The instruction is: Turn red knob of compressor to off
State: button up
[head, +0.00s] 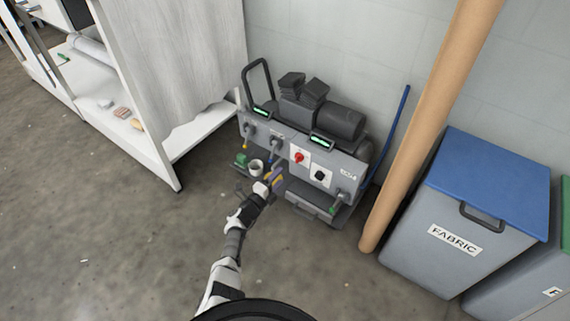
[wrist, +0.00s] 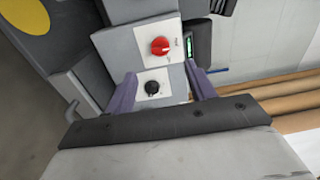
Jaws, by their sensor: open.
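The compressor (head: 335,160) is a grey unit with black parts on top, standing on the floor against the wall in the head view. Its red knob (head: 299,157) sits on a white plate on the front panel. In the wrist view the red knob (wrist: 160,46) is at the upper middle, beyond my fingertips. A black knob (wrist: 152,87) on a second white plate lies between my fingers in that picture; it also shows in the head view (head: 320,175). My gripper (head: 272,177) is open in front of the panel, apart from the red knob. Its purple fingers (wrist: 160,88) hold nothing.
A brown roll (head: 430,125) leans on the wall right of the compressor. A blue-lidded fabric bin (head: 445,230) stands at the right. A white cabinet (head: 180,70) stands at the left. The floor in front is clear.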

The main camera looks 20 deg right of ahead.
jog(key=shift+p+v, duration=0.6)
jog(key=shift+v, duration=0.95)
